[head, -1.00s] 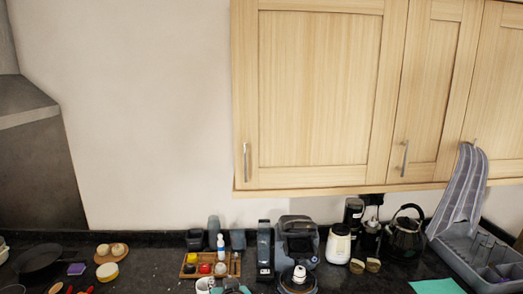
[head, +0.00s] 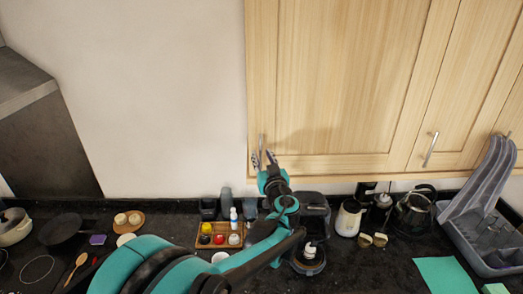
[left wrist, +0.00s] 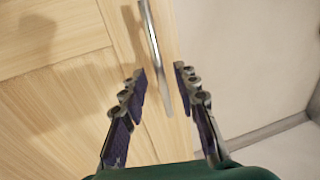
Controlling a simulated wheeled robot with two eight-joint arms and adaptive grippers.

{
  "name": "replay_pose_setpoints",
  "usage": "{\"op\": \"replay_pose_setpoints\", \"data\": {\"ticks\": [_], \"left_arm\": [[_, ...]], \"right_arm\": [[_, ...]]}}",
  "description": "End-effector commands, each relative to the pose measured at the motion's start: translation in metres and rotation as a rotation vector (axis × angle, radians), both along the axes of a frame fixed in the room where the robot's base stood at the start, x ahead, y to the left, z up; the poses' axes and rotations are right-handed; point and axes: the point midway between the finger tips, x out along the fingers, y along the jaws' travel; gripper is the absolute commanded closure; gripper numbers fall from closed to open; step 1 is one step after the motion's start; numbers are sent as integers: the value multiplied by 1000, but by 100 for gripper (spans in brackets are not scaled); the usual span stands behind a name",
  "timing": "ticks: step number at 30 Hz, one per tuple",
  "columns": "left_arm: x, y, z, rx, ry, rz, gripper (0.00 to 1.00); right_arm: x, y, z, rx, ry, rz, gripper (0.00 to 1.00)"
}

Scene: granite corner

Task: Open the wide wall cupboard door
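The wide wall cupboard door (head: 345,75) is light wood and shut, at the upper right of the head view. Its metal bar handle (head: 261,150) is upright near the door's lower left corner. My left gripper (head: 263,158) is raised at this handle. In the left wrist view the handle (left wrist: 155,55) runs between the open fingers of the left gripper (left wrist: 160,80), with a gap on both sides. The fingers look apart from the bar. My right gripper is in neither view.
A narrower cupboard door with its own handle (head: 431,150) is to the right. Below, the dark counter holds a wooden tray (head: 203,240) of jars, a coffee machine, a cream kettle (head: 349,218), a black kettle (head: 413,213) and a grey dish rack (head: 472,250). Bare wall lies left of the cupboard.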

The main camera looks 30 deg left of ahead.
Motion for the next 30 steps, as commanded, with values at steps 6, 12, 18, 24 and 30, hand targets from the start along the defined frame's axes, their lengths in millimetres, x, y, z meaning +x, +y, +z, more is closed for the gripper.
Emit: {"op": "replay_pose_setpoints", "data": {"ticks": [6, 12, 18, 24, 30], "left_arm": [[16, 15, 1, -1, 1, 1, 70], [19, 18, 0, -1, 1, 1, 70], [18, 17, 0, -1, 1, 1, 96], [18, 17, 0, -1, 1, 0, 100], [18, 17, 0, -1, 1, 1, 100]], "right_arm": [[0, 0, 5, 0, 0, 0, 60], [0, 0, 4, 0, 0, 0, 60], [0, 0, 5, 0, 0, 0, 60], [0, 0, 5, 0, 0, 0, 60], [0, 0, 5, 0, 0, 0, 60]]}}
